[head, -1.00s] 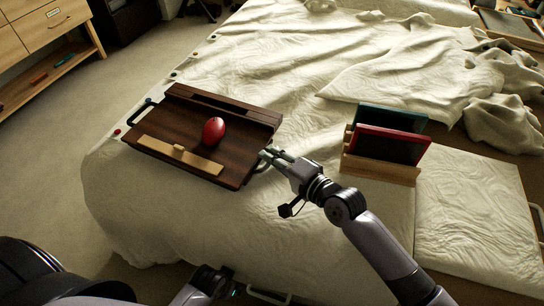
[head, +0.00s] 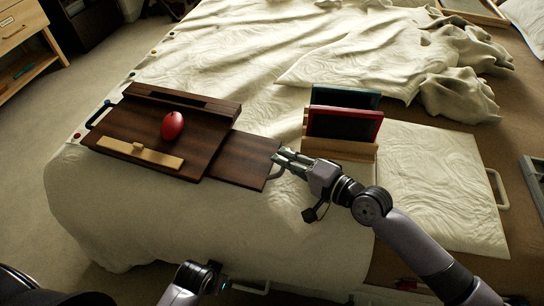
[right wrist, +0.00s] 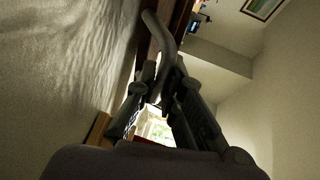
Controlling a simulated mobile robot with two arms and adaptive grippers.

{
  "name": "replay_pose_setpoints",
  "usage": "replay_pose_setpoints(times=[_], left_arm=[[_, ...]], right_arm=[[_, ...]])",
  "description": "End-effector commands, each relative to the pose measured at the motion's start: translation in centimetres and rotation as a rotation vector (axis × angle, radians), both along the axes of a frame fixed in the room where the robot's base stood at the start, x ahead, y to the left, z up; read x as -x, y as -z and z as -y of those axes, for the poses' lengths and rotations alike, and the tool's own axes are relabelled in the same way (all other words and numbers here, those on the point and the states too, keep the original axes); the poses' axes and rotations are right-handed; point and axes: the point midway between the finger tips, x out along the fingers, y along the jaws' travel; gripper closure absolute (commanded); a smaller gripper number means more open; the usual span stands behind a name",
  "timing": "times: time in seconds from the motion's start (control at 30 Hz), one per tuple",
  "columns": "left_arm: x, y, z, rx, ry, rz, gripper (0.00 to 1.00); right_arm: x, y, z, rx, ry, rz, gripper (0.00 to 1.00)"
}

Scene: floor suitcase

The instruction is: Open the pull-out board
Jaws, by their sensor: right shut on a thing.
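A dark wooden tray board (head: 137,120) lies on the bed, with a red oval object (head: 172,126) and a light wooden ledge (head: 139,152) on it. A dark pull-out board (head: 244,158) sticks out from its right side. My right gripper (head: 279,160) is shut on the handle (head: 277,171) at the board's right end; the curved handle (right wrist: 159,33) also shows between the fingers in the right wrist view. My left arm's end (head: 190,285) shows at the bottom of the head view, but its fingers cannot be made out.
A wooden rack (head: 340,147) holding a red-framed slate (head: 345,124) and a green-framed one (head: 345,97) stands right of the pull-out board. Rumpled cream bedding (head: 390,55) lies behind. Some bare cover lies between the board and the rack.

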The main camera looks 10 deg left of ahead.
Motion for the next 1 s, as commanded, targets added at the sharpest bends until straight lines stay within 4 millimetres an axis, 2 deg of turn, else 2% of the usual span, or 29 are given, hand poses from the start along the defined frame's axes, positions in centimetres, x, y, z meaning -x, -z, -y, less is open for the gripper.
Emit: replay_pose_setpoints(times=[0.37, 0.4, 0.67, 1.0], left_arm=[[-0.20, -0.26, -0.17, -0.004, 0.000, 0.004, 0.60], [-0.20, -0.26, -0.17, -0.004, 0.000, 0.004, 0.60], [-0.20, -0.26, -0.16, -0.003, 0.000, 0.005, 0.60], [-0.28, -0.21, -0.27, -0.004, -0.001, 0.004, 0.60]], right_arm=[[0.02, 0.06, 0.37, 0.001, 0.001, -0.002, 1.00], [0.02, 0.06, 0.37, 0.001, 0.001, -0.002, 0.89], [0.02, 0.00, 0.33, 0.001, 0.001, 0.000, 0.72], [0.10, -0.07, 0.47, 0.001, 0.001, 0.001, 0.70]])
